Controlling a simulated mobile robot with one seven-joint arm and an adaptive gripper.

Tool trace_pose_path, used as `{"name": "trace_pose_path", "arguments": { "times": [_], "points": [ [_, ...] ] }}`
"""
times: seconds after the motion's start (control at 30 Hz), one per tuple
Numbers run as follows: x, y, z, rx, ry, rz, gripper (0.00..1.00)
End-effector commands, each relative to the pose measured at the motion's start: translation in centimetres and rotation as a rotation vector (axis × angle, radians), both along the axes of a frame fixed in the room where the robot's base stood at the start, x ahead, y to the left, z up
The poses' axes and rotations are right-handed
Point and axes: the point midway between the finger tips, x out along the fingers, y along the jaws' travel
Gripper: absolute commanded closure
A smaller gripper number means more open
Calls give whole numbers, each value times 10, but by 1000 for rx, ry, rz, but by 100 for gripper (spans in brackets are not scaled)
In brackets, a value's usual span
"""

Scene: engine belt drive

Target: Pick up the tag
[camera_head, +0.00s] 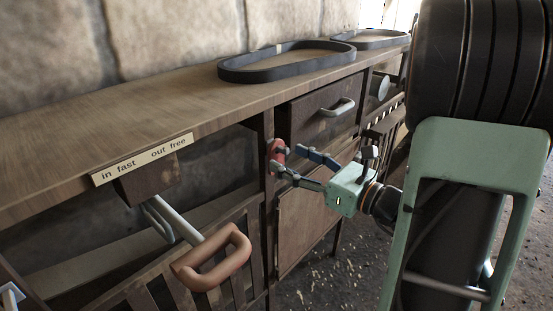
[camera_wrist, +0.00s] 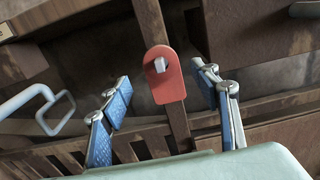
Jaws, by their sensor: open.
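A red tag (camera_wrist: 166,84) with a rounded top hangs on a pale peg on a wooden post in the wrist view. It also shows in the head view (camera_head: 276,149), on the post at the front of the bench, partly hidden by a finger. My gripper (camera_head: 290,161) is open and empty, facing the tag. In the wrist view, one blue-padded finger is to the left of the tag and the other to its right, with gaps between. I cannot tell how far the fingertips are from the post.
A wooden bench (camera_head: 130,105) carries dark belt loops (camera_head: 290,68). A lever with an orange handle (camera_head: 208,262) sticks out at the left, below an "in fast out free" label (camera_head: 140,160).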

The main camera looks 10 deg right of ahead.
Motion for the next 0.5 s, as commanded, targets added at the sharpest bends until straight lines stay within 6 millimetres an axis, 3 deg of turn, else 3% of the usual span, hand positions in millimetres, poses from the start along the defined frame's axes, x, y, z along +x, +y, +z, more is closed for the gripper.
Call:
{"name": "trace_pose_path", "arguments": {
  "times": [0.33,0.5],
  "points": [
    [37,24,-4,-2,-2,4,44],
    [45,30,-4,-2,0,1,44]
  ]
}}
